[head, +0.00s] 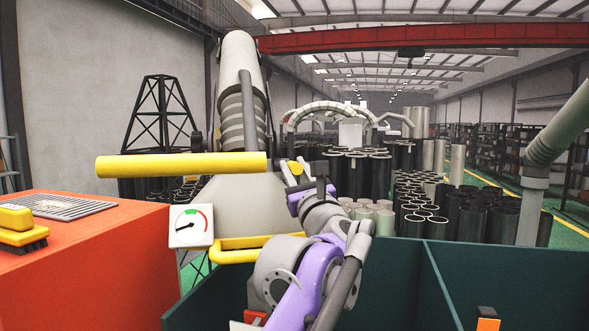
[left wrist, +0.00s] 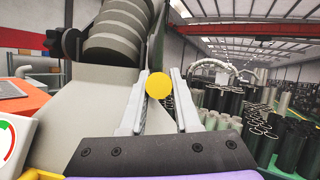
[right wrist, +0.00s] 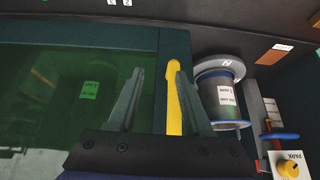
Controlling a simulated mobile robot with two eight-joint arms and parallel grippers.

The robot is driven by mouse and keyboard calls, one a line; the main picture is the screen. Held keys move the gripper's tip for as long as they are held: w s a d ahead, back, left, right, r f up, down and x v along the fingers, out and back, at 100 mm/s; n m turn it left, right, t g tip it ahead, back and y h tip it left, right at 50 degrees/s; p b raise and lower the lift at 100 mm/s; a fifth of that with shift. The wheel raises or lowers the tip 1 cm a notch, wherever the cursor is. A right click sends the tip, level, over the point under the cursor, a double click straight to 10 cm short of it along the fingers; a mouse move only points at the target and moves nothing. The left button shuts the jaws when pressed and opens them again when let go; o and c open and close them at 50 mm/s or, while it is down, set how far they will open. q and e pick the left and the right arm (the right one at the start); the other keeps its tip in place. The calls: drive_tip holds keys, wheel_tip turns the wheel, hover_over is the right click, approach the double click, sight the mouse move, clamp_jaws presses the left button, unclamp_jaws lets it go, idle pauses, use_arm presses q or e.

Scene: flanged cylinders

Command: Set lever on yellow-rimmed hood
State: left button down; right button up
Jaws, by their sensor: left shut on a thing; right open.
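The grey hood (head: 235,205) stands ahead, with a yellow rim (head: 225,257) along its lower edge. My left gripper (head: 296,172) is at the hood's right side, shut on a round yellow knob (head: 295,168), which I take as the lever's end. In the left wrist view the knob (left wrist: 158,85) sits between the fingers; the rest of the lever is mostly hidden. A thick yellow bar (head: 180,165) lies across the hood's front, its right end close to this gripper; I cannot tell whether they join. My right gripper (right wrist: 158,98) is open, with a yellow handle (right wrist: 174,100) showing between its fingers.
An orange cabinet (head: 95,265) with a grille and a yellow brush (head: 20,235) stands at left. A gauge (head: 190,226) hangs before the hood. Dark green bin walls (head: 390,280) fill the front right. A spool (right wrist: 220,97) and a yellow PARK knob (right wrist: 288,168) are right of my right gripper.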

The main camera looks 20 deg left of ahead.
idle(0.9)
use_arm(q)
drive_tip(key=shift+r+g+h, duration=0.3)
drive_tip(key=shift+r+g, duration=0.1)
drive_tip(key=shift+r, duration=0.2)
drive_tip(key=shift+r+g+p, duration=0.25)
drive_tip(key=shift+g+p, duration=0.05)
drive_tip(key=shift+w+a+r+g+h, duration=0.1)
drive_tip(key=shift+w+r+g+h, duration=0.25)
drive_tip(key=shift+g+h, duration=0.15)
drive_tip(key=shift+w+r+g, duration=0.1)
drive_tip(key=shift+r+g, duration=0.2)
drive_tip(key=shift+r, duration=0.1)
drive_tip(key=shift+a+h, duration=0.1)
drive_tip(key=shift+h, duration=0.2)
drive_tip(key=shift+f+g, duration=0.1)
drive_tip(key=shift+g, duration=0.2)
drive_tip(key=c, duration=0.6)
unclamp_jaws()
